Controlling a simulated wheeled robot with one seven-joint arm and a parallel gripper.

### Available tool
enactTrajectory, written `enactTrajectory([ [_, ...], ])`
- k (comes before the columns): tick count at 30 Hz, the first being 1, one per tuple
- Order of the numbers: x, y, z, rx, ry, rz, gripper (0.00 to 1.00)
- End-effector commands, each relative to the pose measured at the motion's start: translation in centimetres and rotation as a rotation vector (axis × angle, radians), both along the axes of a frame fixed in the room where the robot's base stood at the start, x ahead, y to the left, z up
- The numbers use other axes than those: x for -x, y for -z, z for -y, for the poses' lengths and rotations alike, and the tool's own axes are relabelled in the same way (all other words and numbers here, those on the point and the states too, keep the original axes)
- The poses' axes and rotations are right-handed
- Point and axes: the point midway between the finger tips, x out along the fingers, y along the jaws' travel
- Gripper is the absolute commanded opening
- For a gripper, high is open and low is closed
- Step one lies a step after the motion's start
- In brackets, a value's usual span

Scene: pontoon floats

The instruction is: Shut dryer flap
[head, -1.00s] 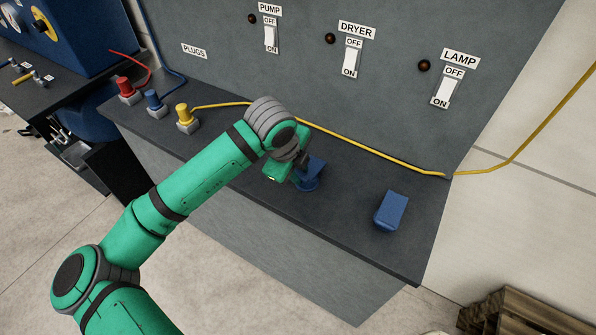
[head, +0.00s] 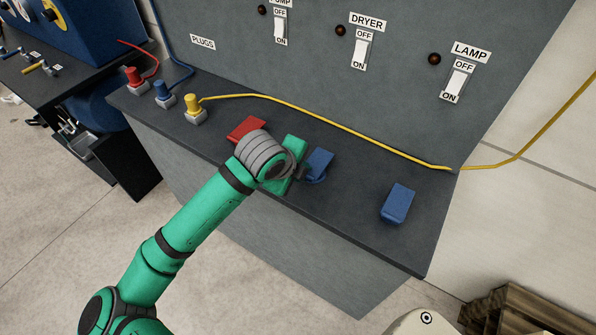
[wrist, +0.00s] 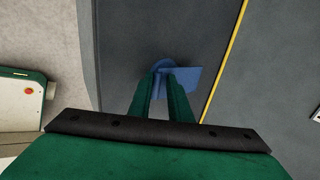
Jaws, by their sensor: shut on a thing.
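A blue flap-like piece (head: 320,163) with a rounded base stands on the dark counter, roughly below the DRYER switch (head: 361,50). No label shows on the piece itself. My gripper (head: 303,172) is at its left side in the head view, with its fingers partly hidden by my wrist. In the wrist view, the blue piece (wrist: 185,75) lies at the fingertips (wrist: 166,80), and my gripper is shut on it. Its flat plate sticks out to the right of the fingers. How far the flap is open is hard to tell.
A second blue piece (head: 398,203) stands to the right on the counter (head: 350,205), and a red one (head: 246,128) is behind my wrist. A yellow cable (head: 340,130) runs along the panel's foot. Red, blue and yellow plugs (head: 193,103) stand at left.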

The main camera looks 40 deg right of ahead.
Motion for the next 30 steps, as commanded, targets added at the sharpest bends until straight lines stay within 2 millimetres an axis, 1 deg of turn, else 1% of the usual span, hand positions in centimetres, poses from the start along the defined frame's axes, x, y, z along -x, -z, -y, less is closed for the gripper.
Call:
enactTrajectory([
  [2, -0.1, 0.1, 0.4, 0.006, -0.002, 0.001, 0.0],
  [3, -0.1, 0.1, 0.5, 0.005, 0.0, 0.0, 0.27],
  [5, 0.0, 0.1, 0.4, 0.004, 0.001, 0.0, 0.4],
  [14, -0.2, 0.0, -0.1, 0.003, -0.005, 0.0, 0.4],
  [17, -0.1, -0.5, -0.4, 0.003, -0.005, 0.0, 0.4],
  [20, 0.1, -1.6, -1.1, 0.003, -0.004, 0.002, 0.4],
  [30, 1.3, -6.7, -4.4, 0.004, -0.004, 0.001, 0.4],
])
